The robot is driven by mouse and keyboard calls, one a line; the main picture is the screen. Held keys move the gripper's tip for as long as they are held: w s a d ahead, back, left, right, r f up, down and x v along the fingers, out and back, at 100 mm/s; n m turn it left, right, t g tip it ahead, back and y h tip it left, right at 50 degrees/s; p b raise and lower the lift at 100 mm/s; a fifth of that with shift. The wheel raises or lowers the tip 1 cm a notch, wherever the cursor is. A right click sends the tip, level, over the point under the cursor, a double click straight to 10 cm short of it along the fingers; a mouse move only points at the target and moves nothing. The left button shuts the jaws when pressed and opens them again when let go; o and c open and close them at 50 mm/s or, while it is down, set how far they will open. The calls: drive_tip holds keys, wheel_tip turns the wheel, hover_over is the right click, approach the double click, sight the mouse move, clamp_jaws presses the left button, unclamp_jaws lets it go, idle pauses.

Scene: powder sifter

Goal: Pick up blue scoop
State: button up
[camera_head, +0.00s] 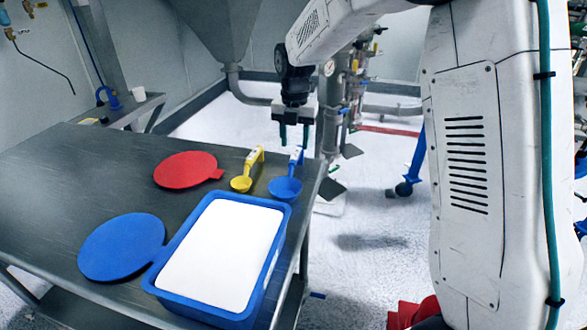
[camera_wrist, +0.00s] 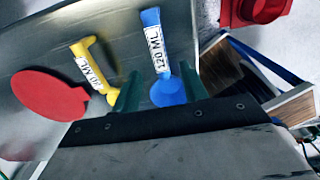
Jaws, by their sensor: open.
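The blue scoop (camera_head: 285,189) lies near the right edge of the metal table, its handle pointing to the back. In the wrist view the blue scoop (camera_wrist: 168,93) has a "120 ML" label on its handle. My gripper (camera_head: 294,137) is open and empty, above and behind the scoop's handle in the head view. In the wrist view the fingers of my gripper (camera_wrist: 160,88) appear on either side of the scoop's bowl, with no visible contact. The yellow scoop (camera_head: 242,183) lies just to its left; it also shows in the wrist view (camera_wrist: 85,58).
A blue tray (camera_head: 158,287) filled with white powder stands in front of the scoops. A red disc (camera_head: 185,169) and a blue disc (camera_head: 122,246) lie to the left on the table (camera_head: 60,190). Pipes and valves (camera_head: 350,85) stand behind.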

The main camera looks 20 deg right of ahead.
sight(294, 157)
wheel_tip(294, 157, down, 7)
drive_tip(key=shift+s+f, duration=0.1)
clamp_jaws()
idle(0.3)
